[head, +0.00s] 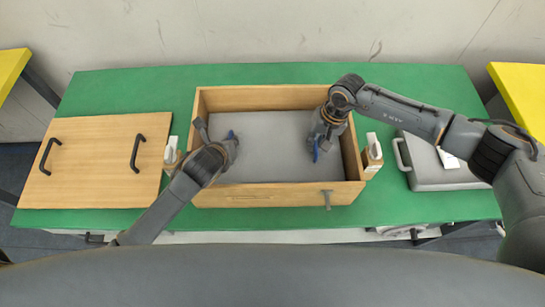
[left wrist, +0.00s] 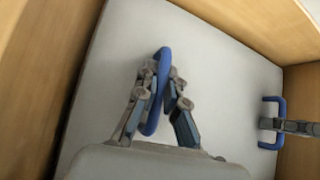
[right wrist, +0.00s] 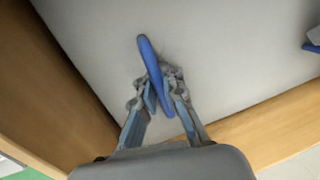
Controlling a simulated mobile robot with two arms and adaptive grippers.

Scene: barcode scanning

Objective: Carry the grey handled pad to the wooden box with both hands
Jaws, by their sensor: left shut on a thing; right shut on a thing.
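A grey pad (head: 270,150) with two blue handles is inside the walls of the open wooden box (head: 275,194), nearly filling it. I cannot tell whether it rests on the box floor. My left gripper (head: 231,143) is shut on the left blue handle (left wrist: 152,120), low over the pad. My right gripper (head: 318,146) is shut on the right blue handle (right wrist: 147,55). In the left wrist view, the right gripper (left wrist: 280,124) shows at the other handle. The fingers hide parts of both handles.
A wooden lid (head: 92,172) with two black handles lies left on the green table (head: 130,90). A flat grey case (head: 435,172) with a pale handle lies right. Latches (head: 371,150) stand at the box's sides. Yellow surfaces (head: 525,95) flank the table.

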